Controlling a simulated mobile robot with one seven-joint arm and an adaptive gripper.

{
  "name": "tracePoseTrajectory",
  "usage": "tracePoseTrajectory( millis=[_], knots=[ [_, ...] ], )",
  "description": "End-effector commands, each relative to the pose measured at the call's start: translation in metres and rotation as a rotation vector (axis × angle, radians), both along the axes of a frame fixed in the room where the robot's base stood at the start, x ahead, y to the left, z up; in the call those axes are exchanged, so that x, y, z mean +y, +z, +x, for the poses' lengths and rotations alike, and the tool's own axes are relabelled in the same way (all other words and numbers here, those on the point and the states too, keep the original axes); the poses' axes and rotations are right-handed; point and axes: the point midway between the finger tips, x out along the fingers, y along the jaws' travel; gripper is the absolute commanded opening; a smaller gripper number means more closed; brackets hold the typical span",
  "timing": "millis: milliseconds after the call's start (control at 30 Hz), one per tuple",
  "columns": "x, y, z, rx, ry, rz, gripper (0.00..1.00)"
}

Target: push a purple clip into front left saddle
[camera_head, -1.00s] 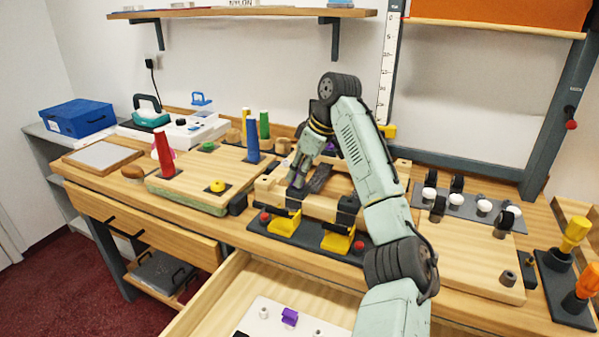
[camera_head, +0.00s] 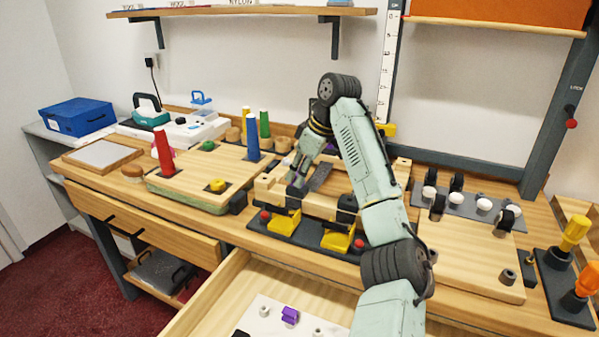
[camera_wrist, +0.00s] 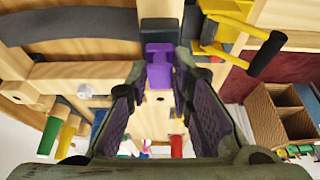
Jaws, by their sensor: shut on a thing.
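A purple clip (camera_wrist: 159,68) sits between my fingertips in the wrist view, and my gripper (camera_wrist: 160,80) is shut on it. The clip's far end meets a dark grey block (camera_wrist: 161,30), which appears to be the front left saddle; I cannot tell how deep the clip is seated. In the head view my gripper (camera_head: 297,186) is low at the front left of the wooden frame (camera_head: 320,206), and the held clip is mostly hidden there. Another purple clip (camera_head: 290,315) lies on a white board in the open drawer.
Yellow toggle clamps (camera_head: 337,241) stand on a dark base along the frame's front. A board with red (camera_head: 163,152) and blue cones is to the left. A rack of white knobs (camera_head: 484,206) is to the right. The open drawer (camera_head: 215,301) juts out in front.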

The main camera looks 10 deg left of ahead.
Motion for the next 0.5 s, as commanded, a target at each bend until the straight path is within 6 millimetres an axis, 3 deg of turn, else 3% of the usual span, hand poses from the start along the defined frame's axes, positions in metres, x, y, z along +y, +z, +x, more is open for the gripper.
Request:
tracePoseTrajectory(
  millis=[233,267,500],
  knots=[
    [0.0004,-0.0039,-0.0002,0.002,0.001,-0.001,0.08],
    [0.0004,-0.0040,-0.0002,0.001,0.000,-0.001,0.21],
    [0.0002,-0.0036,-0.0001,0.001,0.000,0.000,0.37]
  ],
)
